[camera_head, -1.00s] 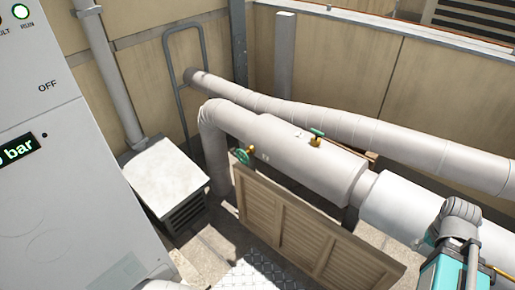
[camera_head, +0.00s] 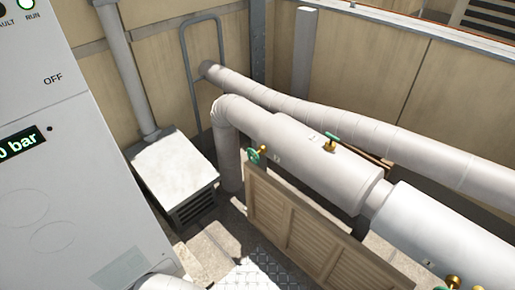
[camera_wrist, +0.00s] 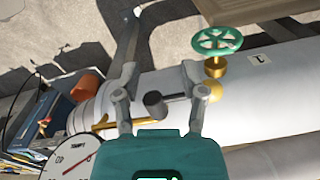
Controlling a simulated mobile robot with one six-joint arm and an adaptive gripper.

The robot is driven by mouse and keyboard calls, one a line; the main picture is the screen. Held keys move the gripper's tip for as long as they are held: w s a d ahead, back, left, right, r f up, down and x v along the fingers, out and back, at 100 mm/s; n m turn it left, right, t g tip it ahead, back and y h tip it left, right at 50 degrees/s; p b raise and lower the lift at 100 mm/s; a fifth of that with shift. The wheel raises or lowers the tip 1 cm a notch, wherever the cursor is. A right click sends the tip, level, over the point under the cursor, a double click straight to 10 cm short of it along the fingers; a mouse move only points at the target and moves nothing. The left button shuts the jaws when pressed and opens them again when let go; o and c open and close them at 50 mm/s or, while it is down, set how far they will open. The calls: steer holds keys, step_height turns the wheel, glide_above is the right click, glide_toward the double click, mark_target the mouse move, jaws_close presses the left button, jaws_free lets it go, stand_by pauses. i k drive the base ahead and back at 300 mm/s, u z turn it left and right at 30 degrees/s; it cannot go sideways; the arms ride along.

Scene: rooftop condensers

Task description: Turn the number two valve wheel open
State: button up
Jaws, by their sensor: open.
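In the wrist view, a green spoked valve wheel (camera_wrist: 217,40) sits on a brass stem on a white lagged pipe (camera_wrist: 270,85). A small tag (camera_wrist: 258,58) is beside it, too small to read. My gripper (camera_wrist: 155,85) is open, its two fingers apart below and left of the wheel, not around it. In the head view, a green wheel (camera_head: 254,156) is on the pipe's near side and a green handle (camera_head: 332,138) on top. Green and brass fittings (camera_head: 452,284) show at the bottom right edge. I cannot tell which is number two. My gripper is outside the head view.
A round gauge (camera_wrist: 72,160) and an open box of tools (camera_wrist: 45,110) are left in the wrist view. In the head view, a louvred panel (camera_head: 315,235) stands before the pipe. A grey cabinet (camera_head: 60,170) is left, with a low white-topped box (camera_head: 172,165) beside it.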

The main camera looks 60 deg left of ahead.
mark_target(255, 153)
steer(key=u, duration=0.05)
steer(key=k, duration=1.3)
steer(key=u, duration=1.85)
steer(key=i, duration=0.5)
steer(key=u, duration=0.05)
